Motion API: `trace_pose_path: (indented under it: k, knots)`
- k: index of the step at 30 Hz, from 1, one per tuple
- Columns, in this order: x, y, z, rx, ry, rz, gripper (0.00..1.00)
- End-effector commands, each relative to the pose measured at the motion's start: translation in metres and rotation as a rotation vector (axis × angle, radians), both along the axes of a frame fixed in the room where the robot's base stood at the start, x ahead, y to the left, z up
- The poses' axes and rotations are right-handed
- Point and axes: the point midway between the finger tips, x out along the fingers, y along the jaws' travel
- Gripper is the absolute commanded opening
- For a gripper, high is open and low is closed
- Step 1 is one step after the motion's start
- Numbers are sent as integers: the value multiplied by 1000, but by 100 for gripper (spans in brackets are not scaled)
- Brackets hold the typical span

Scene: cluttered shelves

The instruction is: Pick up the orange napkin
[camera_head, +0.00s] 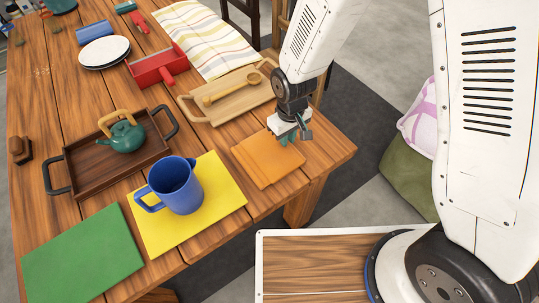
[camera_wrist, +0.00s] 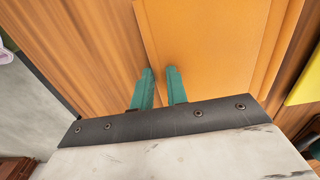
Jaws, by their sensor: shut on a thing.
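The orange napkin (camera_head: 262,163) lies flat, folded square, near the right front edge of the wooden table. In the wrist view the napkin (camera_wrist: 220,45) fills the upper right part. My gripper (camera_head: 290,138) points down at the napkin's far right edge. In the wrist view the green fingertips of my gripper (camera_wrist: 159,72) are close together at the napkin's edge, shut on it. The exact pinch is too small to see well. The napkin looks still level with the tabletop.
A yellow napkin (camera_head: 222,215) with a blue mug (camera_head: 176,188) lies left of it, and a green napkin (camera_head: 83,258) further left. A light wooden tray (camera_head: 228,108) with a spoon stands just behind. A dark tray (camera_head: 88,172) holds a teapot (camera_head: 122,136).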

Motion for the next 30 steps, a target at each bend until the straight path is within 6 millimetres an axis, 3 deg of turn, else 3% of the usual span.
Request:
trace_pose_path:
  k: [30]
  knots:
    - [0,0,35,0,0,0,0]
